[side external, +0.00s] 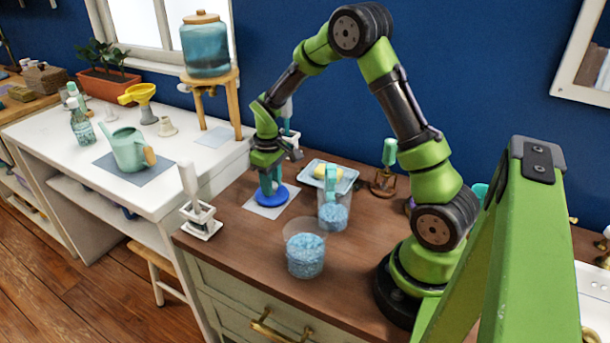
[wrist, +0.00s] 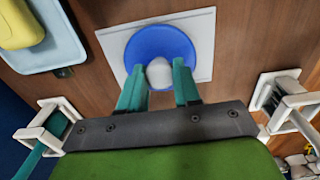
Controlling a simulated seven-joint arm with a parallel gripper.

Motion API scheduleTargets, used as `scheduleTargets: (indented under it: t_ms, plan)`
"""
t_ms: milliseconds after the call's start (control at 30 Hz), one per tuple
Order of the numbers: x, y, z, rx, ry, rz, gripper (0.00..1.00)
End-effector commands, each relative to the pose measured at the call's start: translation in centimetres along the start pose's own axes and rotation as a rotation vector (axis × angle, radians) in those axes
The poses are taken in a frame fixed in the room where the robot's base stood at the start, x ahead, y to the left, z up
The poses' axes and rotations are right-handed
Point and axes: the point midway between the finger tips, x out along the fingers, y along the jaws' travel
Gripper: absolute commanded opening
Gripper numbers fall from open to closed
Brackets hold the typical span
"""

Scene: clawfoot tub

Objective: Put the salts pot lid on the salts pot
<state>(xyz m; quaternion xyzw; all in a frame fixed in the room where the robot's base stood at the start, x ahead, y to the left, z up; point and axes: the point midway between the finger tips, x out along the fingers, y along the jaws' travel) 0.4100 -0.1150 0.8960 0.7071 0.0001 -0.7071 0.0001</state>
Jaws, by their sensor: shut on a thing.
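The blue round lid (side external: 271,197) with a pale knob is over a white square mat (side external: 262,211) on the brown counter. It also shows in the wrist view (wrist: 160,42). My gripper (side external: 268,184) points down at it, with its teal fingers (wrist: 159,76) shut on the knob. I cannot tell whether the lid touches the mat. Two clear pots of blue salts stand to the right and nearer the camera: the front pot (side external: 305,257) has an open top, and the rear pot (side external: 333,217) has a teal-handled tool in it. I cannot tell which is the salts pot.
White holders with upright brushes flank the mat, one at front left (side external: 200,219) and one behind. A blue tray (side external: 343,184) with a yellow bar lies behind the rear pot. A brown stand (side external: 384,184) with a teal-handled tool is further right. The counter left of the front pot is clear.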

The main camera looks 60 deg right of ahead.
Motion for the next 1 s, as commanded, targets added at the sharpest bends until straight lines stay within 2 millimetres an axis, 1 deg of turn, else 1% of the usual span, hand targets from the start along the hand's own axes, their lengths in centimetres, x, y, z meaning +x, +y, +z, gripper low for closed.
scheduleTargets:
  t_ms: [1000]
  plan:
    - [-1.0,0.01,-0.04,0.0,0.001,0.0,0.0]
